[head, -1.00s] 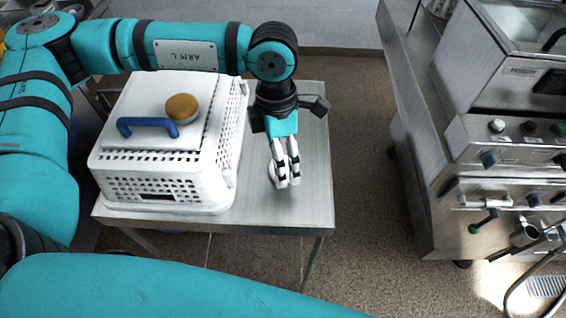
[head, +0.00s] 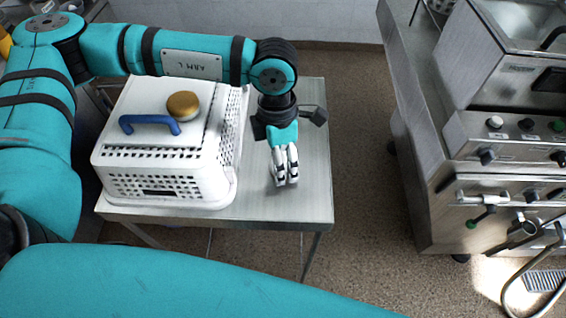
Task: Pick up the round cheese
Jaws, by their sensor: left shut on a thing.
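My left gripper (head: 285,180) points down over the right part of the metal table, to the right of the white basket. Its fingers are close together, shut on a pale thing that I take as the round cheese (head: 272,172). Only a sliver of the cheese shows at the left side of the fingers; the fingers hide the rest. I cannot tell whether it still touches the table. My right gripper is not in view.
The metal table (head: 312,205) is clear around my gripper. A steel counter with machines (head: 500,150) stands at the right, across open floor.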

